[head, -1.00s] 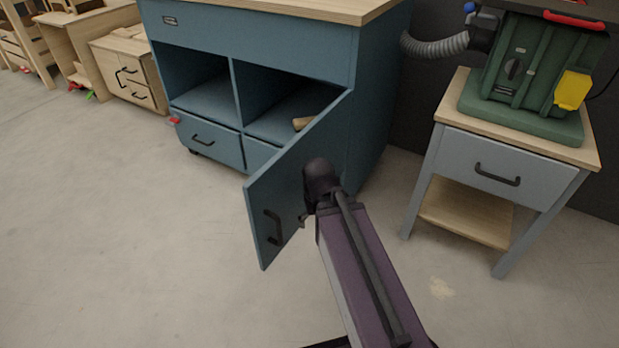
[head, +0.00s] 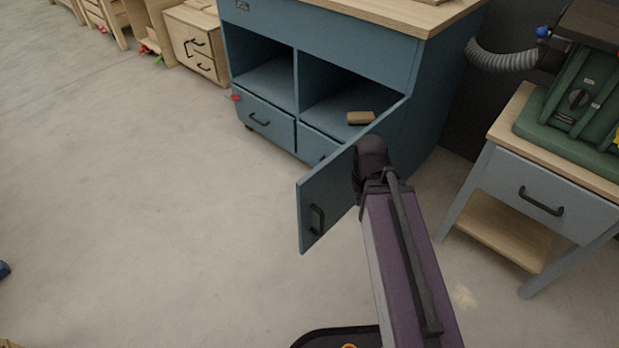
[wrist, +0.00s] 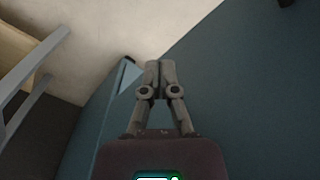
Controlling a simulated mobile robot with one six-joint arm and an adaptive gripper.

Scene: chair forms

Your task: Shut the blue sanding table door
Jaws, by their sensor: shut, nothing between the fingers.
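The blue sanding table (head: 335,40) stands in the upper middle of the head view. Its blue door (head: 330,195) hangs well open from the right front edge, its free edge towards me. A dark handle (head: 317,218) is on its outer face near that edge. My arm reaches to this outer face; my gripper is hidden in the head view. In the wrist view my gripper (wrist: 160,68) is shut and empty, beside a large blue panel (wrist: 245,95), likely the door. I cannot tell whether the fingertips touch it.
A tan block (head: 360,118) lies in the open right compartment. A grey side table (head: 530,185) with a green machine (head: 575,110) stands on the right, a grey hose (head: 510,60) behind. Wooden cabinets stand at the upper left. The floor left of the door is clear.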

